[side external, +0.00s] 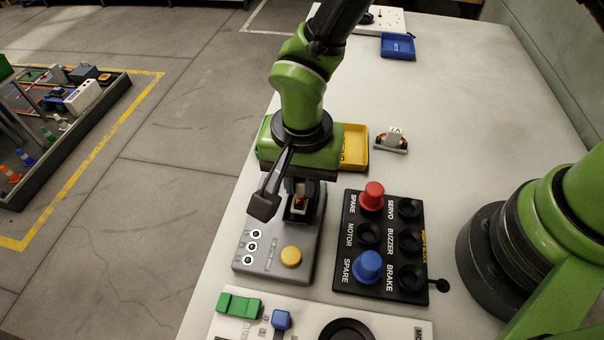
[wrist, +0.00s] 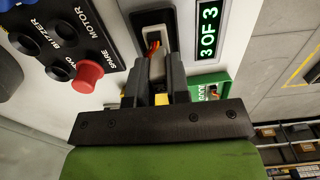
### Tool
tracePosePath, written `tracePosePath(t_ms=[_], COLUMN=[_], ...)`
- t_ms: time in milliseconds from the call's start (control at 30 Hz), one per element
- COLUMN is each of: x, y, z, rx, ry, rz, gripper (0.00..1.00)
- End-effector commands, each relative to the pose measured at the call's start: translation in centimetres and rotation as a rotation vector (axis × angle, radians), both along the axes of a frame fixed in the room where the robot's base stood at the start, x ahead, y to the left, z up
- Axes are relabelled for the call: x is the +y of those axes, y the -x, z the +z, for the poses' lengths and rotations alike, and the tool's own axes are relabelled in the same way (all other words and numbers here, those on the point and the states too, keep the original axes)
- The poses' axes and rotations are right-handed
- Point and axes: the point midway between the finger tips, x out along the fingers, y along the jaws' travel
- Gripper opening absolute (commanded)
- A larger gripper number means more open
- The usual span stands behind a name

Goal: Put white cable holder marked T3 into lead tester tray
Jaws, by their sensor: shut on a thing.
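My gripper (wrist: 155,88) points down over the grey tester box (side external: 268,240) and is shut on a pale cable holder (wrist: 157,66) with orange leads. The holder's label is hidden, so I cannot read its mark. The holder is at the dark-rimmed tray (wrist: 150,18) in the tester's top, with the orange leads within the tray's outline. I cannot tell whether it rests on the tray floor. In the side view, my gripper (side external: 301,207) covers most of this spot. The tester display (wrist: 208,33) reads 3 OF 3.
Another white holder (side external: 393,139) with leads stands behind the black plug panel (side external: 386,285), its mark unclear. A yellow bin (side external: 356,148) and green bin (wrist: 222,80) are close to my gripper. A blue bin (side external: 398,47) is farther back. The bench's right rear is clear.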

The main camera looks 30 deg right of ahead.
Motion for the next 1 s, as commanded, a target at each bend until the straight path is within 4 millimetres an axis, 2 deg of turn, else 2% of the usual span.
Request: tracePosePath(t_ms=[1000], x=[-0.01], y=[0.01], z=[-0.57], rx=[0.000], ry=[0.000], rz=[0.001], gripper=[0.00])
